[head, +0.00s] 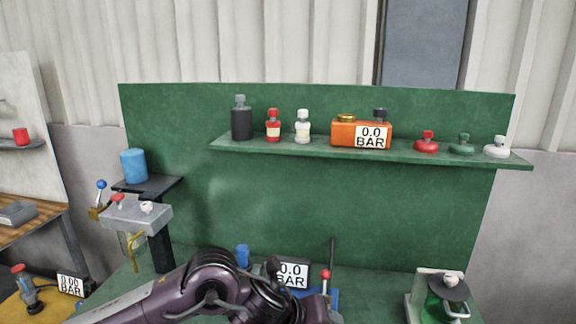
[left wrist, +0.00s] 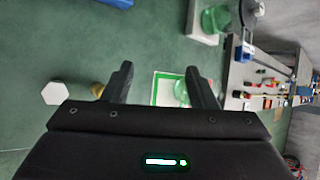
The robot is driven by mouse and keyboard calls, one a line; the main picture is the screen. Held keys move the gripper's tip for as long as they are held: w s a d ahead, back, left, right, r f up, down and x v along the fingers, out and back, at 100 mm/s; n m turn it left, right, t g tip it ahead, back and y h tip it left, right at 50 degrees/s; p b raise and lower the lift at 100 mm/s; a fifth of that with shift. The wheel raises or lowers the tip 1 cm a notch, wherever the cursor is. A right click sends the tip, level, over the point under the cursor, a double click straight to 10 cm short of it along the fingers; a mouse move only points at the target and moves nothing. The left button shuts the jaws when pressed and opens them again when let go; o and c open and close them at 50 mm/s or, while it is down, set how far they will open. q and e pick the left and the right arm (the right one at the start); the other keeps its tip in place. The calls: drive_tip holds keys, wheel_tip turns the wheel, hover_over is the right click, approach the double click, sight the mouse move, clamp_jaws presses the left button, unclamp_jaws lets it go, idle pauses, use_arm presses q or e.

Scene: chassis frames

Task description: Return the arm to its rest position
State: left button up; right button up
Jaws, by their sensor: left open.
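My left arm (head: 215,283) is purple and comes in from the bottom left of the head view, reaching across the front of the green bench. Its gripper is not visible in the head view. In the left wrist view my left gripper (left wrist: 160,85) is open, its two dark fingers apart with nothing held between them. Beyond the fingers are a green surface, a white-framed green square (left wrist: 168,90) and a greenish round thing. My right arm and gripper do not show in either view.
A green shelf (head: 400,153) holds bottles, an orange box (head: 345,133) and several capped discs. A grey stand (head: 135,212) is at left, with a blue cylinder (head: 133,166) behind it. A gauge display (head: 293,275) stands just behind my arm. A green jar unit (head: 440,298) is at right.

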use_arm(q)
drive_tip(key=s+d+r+n+t+h, duration=0.25)
drive_tip(key=s+d+n, duration=0.2)
drive_tip(key=n, duration=0.25)
drive_tip(key=s+a+f+n+y, duration=0.2)
drive_tip(key=a+f+n+y, duration=0.15)
drive_tip(key=a+n, duration=0.6)
drive_tip(key=s+a+f+n+y, duration=0.1)
drive_tip(key=a+f+n+y, duration=0.3)
drive_tip(key=a+n, duration=0.6)
drive_tip(key=s+a+f+n+g+y, duration=0.1)
drive_tip(key=s+a+f+n+g, duration=0.4)
drive_tip(key=s+a+f+n, duration=0.55)
wheel_tip(320, 180, down, 26)
drive_tip(key=s+m, duration=0.2)
drive_tip(key=m, duration=0.1)
drive_tip(key=s+a+f+g+b, duration=0.1)
drive_tip(key=s+a+f+g, duration=0.1)
drive_tip(key=s+f, duration=1.8)
drive_tip(key=shift+a+f+y, duration=0.3)
drive_tip(key=shift+a+f, duration=0.15)
drive_tip(key=shift+a, duration=0.15)
drive_tip(key=shift+s, duration=0.1)
